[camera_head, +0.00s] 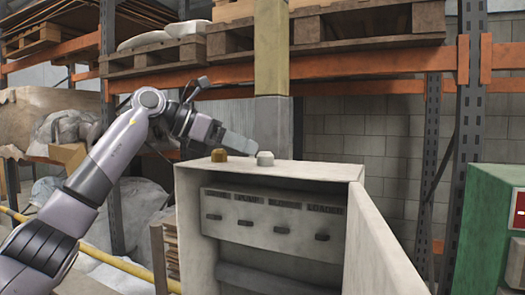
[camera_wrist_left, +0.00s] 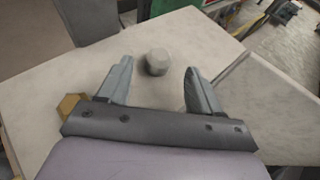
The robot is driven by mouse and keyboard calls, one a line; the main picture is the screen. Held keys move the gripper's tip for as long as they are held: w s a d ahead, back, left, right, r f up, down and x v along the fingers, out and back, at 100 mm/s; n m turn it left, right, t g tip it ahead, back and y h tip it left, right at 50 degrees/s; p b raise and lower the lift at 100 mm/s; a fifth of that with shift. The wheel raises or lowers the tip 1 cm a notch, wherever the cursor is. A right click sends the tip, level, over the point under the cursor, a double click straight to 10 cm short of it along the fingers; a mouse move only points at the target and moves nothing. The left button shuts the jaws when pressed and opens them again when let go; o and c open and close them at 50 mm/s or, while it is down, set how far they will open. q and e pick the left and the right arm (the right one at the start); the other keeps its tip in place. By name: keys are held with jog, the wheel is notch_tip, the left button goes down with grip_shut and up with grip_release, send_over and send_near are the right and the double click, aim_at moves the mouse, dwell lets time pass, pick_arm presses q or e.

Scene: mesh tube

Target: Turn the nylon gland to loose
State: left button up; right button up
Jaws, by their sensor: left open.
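The nylon gland, a pale grey hexagonal cap (camera_head: 265,158), stands on the top of an open grey cabinet (camera_head: 310,170). It also shows in the left wrist view (camera_wrist_left: 157,62), between and slightly beyond my fingertips, with gaps to both fingers. A brass-coloured hexagonal gland (camera_head: 219,155) stands to its left; in the wrist view the brass gland (camera_wrist_left: 71,107) is outside my left-hand finger, partly covered by the gripper body. My left gripper (camera_head: 240,147) is open, reaching in from the left above the cabinet top. I cannot tell its exact height. My right gripper is not in view.
The cabinet door (camera_head: 378,245) stands open at the right. Inside is a panel (camera_head: 270,225) with several labelled dark knobs. A green box (camera_head: 495,220) stands at far right. A post (camera_head: 271,90) rises behind the cabinet. Pallet racks (camera_head: 350,75) fill the background.

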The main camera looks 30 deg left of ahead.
aim_at(265, 159)
pick_arm(q)
jog(key=shift+x, duration=2.35)
jog(key=shift+f, duration=0.1)
jog(key=c, duration=1)
jog(key=shift+c, duration=0.2)
